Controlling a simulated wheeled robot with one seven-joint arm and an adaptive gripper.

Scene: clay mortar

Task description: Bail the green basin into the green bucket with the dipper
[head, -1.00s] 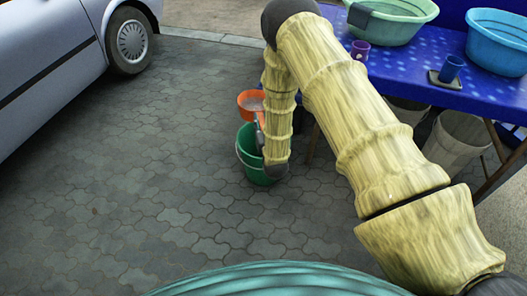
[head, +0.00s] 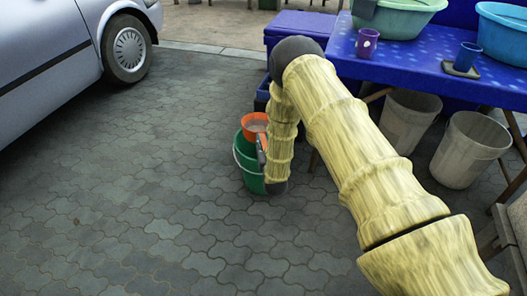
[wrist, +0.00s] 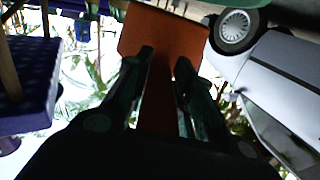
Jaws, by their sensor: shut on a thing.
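The orange dipper (head: 249,120) is at the upper rim of the green bucket (head: 245,172) in the head view, overlapping its mouth. I cannot tell whether it touches the rim. A greyish patch shows inside the dipper. My gripper (wrist: 162,68) is shut on the dipper's orange handle (wrist: 159,102) in the wrist view. In the head view my arm hides the right side of the bucket and most of the gripper. The pale green basin (head: 411,20) stands on the blue table, cut off by the top edge; its contents are not visible.
The blue table (head: 420,75) holds a purple cup (head: 367,43), a blue cup (head: 468,56) on a dark coaster and a blue basin (head: 502,38). Pale bins (head: 468,150) stand beneath. A silver car (head: 50,60) is at left. The paving (head: 120,190) between is clear.

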